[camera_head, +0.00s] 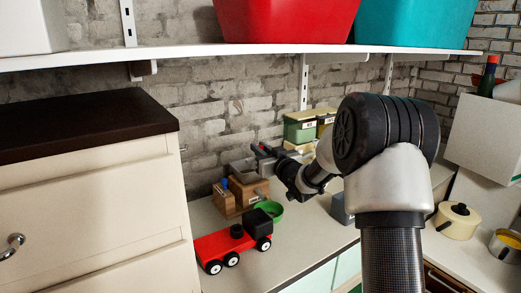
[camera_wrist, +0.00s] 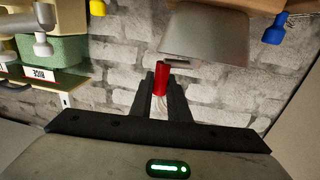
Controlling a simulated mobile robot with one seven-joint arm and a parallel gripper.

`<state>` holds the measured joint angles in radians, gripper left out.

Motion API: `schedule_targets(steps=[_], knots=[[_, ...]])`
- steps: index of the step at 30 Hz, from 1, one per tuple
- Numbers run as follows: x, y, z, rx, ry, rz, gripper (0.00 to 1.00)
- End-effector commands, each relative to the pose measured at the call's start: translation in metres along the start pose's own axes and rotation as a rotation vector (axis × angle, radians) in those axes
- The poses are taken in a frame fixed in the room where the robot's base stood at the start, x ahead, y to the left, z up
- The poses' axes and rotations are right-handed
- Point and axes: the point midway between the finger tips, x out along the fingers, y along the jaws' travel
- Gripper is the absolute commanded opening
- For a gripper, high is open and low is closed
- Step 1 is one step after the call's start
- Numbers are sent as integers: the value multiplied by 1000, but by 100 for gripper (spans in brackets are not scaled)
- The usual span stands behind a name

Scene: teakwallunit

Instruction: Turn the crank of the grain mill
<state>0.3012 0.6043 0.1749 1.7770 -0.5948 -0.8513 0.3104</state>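The grain mill (camera_head: 248,191) is a wooden box on the counter by the brick wall. A grey metal hopper tops it and also shows in the wrist view (camera_wrist: 207,34). My gripper (camera_head: 262,154) is above and just right of the mill. In the wrist view my gripper (camera_wrist: 162,88) has its two dark fingers close against both sides of a red upright grip (camera_wrist: 162,76), which looks like the crank's handle. The crank arm is mostly hidden.
A second wooden box with a blue knob (camera_head: 224,184) stands left of the mill. A green bowl (camera_head: 269,210) and a red toy truck (camera_head: 230,245) are in front. A shelf (camera_head: 240,51) runs above. A pot (camera_head: 455,222) is at right.

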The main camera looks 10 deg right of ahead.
Motion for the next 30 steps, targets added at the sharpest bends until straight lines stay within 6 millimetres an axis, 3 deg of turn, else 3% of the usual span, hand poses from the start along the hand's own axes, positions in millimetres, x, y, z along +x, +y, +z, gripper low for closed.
schedule_targets(steps=[14,30], knots=[[3,2,-3,0,0,-77,0],[23,0,-1,-2,0,-531,0]])
